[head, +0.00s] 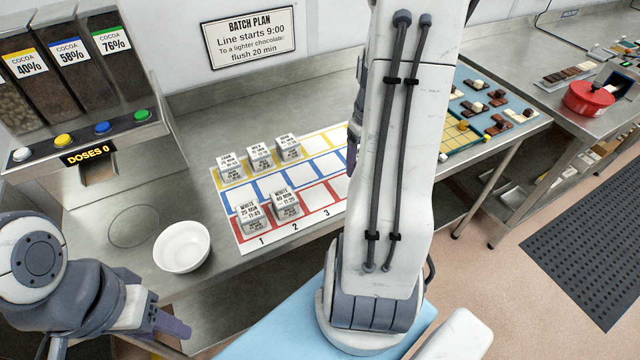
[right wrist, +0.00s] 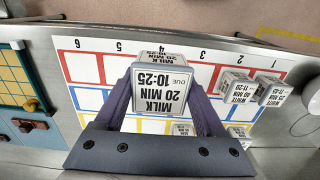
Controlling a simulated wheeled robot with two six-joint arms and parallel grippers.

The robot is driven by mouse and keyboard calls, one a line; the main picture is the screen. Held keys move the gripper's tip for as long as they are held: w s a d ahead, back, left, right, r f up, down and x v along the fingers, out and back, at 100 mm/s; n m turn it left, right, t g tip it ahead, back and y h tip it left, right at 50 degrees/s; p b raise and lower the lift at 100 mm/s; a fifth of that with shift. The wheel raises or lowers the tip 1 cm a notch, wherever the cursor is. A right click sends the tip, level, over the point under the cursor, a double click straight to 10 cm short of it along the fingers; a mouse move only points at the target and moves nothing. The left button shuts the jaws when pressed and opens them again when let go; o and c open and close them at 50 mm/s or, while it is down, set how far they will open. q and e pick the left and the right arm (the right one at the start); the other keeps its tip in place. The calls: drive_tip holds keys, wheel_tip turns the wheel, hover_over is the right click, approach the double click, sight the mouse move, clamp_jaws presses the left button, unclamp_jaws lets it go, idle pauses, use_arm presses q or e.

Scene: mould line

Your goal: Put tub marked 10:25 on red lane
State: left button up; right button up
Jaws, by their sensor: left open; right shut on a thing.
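The tub marked MILK 20 MIN DUE 10:25 (right wrist: 162,92) is between the fingers of my right gripper (right wrist: 163,105), which is shut on it. In the right wrist view its label reads upside down, and it covers part of the mat around column 4. I cannot tell whether it touches the mat. The red lane (right wrist: 110,58) is the row beside the numbers. Two white-chocolate tubs (head: 252,213) (head: 285,203) stand there at columns 1 and 2. In the head view my right arm hides the held tub. My left gripper (head: 172,328) is open and empty at lower left.
Several tubs (head: 260,157) stand on the yellow lane at the back. A white bowl (head: 181,247) sits left of the mat, near the cocoa dispenser (head: 90,130). A blue-green board with chocolates (head: 480,105) lies to the right. Red cells near column 3 (head: 320,193) look clear.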

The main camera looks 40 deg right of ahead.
drive_tip(key=p, duration=0.3)
hover_over(316, 196)
wheel_tip(316, 196, down, 7)
drive_tip(key=shift+s+r, duration=0.1)
wheel_tip(316, 196, down, 3)
drive_tip(key=shift+f, duration=0.5)
drive_tip(key=shift+f, duration=0.1)
drive_tip(key=o, duration=1.4)
drive_tip(key=shift+o, duration=0.2)
